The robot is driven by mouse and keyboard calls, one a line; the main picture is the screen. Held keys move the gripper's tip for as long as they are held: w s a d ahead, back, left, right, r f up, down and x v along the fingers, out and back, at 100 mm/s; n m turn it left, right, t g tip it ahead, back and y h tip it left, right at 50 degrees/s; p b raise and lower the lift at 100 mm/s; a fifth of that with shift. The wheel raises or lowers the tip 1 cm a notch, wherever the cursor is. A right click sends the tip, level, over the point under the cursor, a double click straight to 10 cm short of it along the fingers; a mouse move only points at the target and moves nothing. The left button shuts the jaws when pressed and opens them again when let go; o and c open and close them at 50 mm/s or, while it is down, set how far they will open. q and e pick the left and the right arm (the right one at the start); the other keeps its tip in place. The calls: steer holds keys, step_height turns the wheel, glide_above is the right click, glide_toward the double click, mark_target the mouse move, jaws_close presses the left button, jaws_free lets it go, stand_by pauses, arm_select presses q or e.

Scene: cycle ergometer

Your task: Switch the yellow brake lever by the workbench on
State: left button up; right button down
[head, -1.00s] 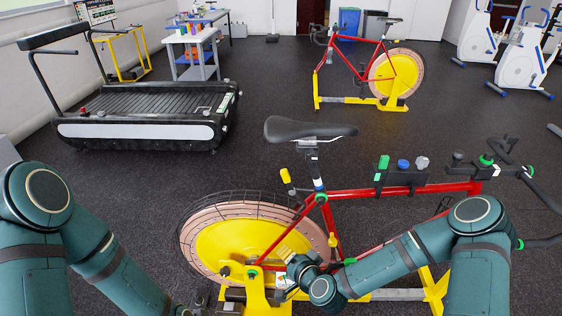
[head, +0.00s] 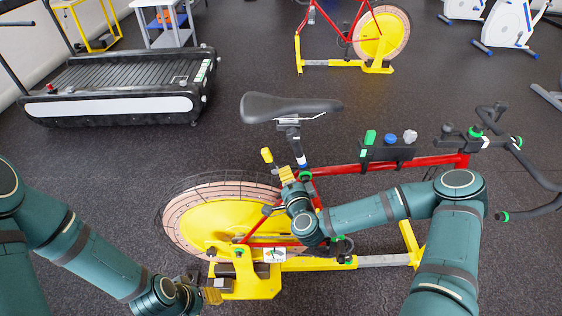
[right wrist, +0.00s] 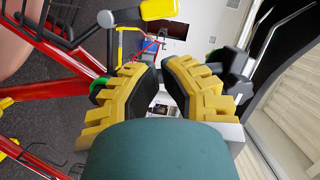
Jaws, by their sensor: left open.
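A yellow-tipped lever (head: 267,156) stands tilted behind the seat post of the near red bike, above its rear wheel. Its yellow end also shows at the top of the right wrist view (right wrist: 158,9). My right gripper (head: 287,174) is just below and right of the lever, apart from it as far as I can tell. In the right wrist view its yellow fingers (right wrist: 160,75) stand apart with a narrow gap and nothing between them. My left gripper (head: 212,296) is open and empty, low beside the bike's yellow stand.
The near bike's saddle (head: 290,107) and red frame (head: 400,163) are close to my right gripper. Its spoked wheel with a yellow disc (head: 215,225) lies below. A treadmill (head: 120,105) stands at left, a grey workbench (head: 168,35) behind it. Dark floor between is clear.

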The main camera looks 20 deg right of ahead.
mark_target(270, 161)
steer(key=w+b, duration=0.1)
steer(key=w, duration=0.8)
steer(key=shift+w+d+f, duration=0.2)
steer(key=shift+w+f, duration=0.15)
steer(key=shift+f, duration=0.05)
steer(key=shift+a+r+n, duration=0.1)
steer(key=shift+a+n, duration=0.15)
steer(key=shift+n, duration=0.05)
steer(key=shift+w+a+p, duration=0.1)
steer(key=shift+a+p, duration=0.05)
steer(key=shift+p, duration=0.3)
